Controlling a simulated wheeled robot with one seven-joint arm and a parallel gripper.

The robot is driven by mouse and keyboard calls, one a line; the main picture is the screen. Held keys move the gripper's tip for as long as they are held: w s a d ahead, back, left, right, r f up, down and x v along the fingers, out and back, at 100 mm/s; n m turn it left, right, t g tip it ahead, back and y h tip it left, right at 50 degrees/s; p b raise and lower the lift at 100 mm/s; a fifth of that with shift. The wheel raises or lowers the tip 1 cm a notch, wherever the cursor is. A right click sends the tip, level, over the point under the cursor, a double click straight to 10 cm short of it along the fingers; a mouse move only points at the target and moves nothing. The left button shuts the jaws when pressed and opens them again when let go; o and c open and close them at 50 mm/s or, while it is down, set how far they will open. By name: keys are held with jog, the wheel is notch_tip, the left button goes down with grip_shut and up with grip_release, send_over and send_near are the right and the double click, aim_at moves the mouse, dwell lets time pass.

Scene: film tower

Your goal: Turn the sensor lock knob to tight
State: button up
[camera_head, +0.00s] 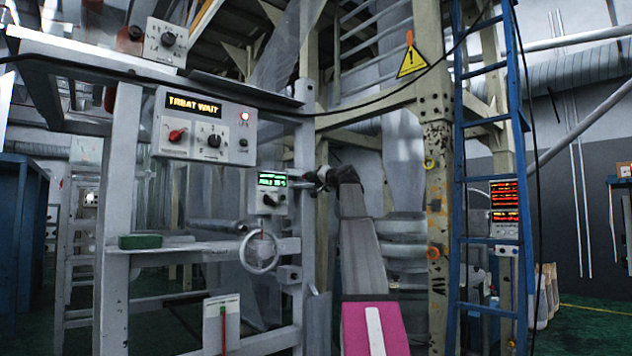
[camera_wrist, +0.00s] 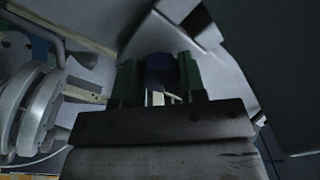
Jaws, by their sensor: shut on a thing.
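My gripper (camera_head: 314,180) reaches to the right side of a small grey box (camera_head: 273,201) with a green display and a dark knob on its front. In the wrist view, the two fingers of my gripper (camera_wrist: 161,78) stand on either side of a dark blue knob-like piece (camera_wrist: 160,66) and are shut on it. I take this piece to be the sensor lock knob. The fingers and the dark wrist hide most of it, and no tight mark is readable. In the head view the knob is hidden behind my gripper.
A control panel (camera_head: 210,128) reading "TREAT WAIT" hangs up left on the white frame. A handwheel (camera_head: 260,252) sits below the small box. A blue ladder (camera_head: 467,200) and a beige post (camera_head: 437,190) stand at right. A cable hangs across above.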

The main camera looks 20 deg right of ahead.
jog(key=shift+m, duration=0.5)
jog(key=o, duration=0.9)
jog(key=shift+s, duration=0.1)
jog(key=v, duration=1)
jog(key=shift+s+d, duration=0.15)
jog(key=shift+s, duration=0.15)
